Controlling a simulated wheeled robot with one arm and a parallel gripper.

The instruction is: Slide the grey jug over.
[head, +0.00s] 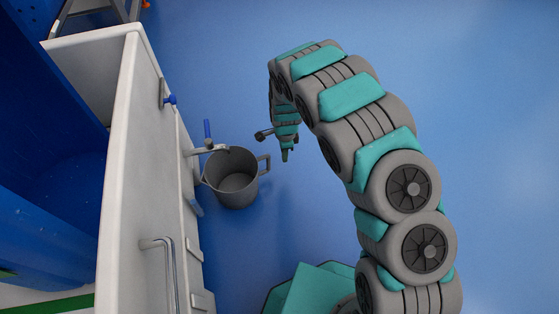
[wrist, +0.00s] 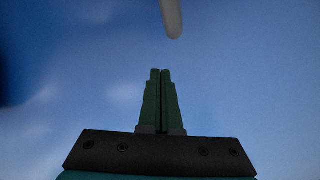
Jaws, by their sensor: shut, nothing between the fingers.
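The grey jug (head: 233,190) stands upright on the blue floor in the head view, close beside the white cabinet-like unit. It looks empty, and its handle is on its right side. My gripper (head: 285,156) is up and to the right of the jug, apart from it, pointing down. In the wrist view my gripper (wrist: 161,72) has its two green fingers together with nothing between them. A pale rounded end (wrist: 172,18) shows at the top of the wrist view; I cannot tell what it belongs to.
The white unit (head: 117,170) runs along the left, with a metal handle (head: 160,243) and a blue-handled tap (head: 207,140) reaching out over the jug's rim. Blue structures stand further left. The blue floor (head: 480,90) is clear at the upper right.

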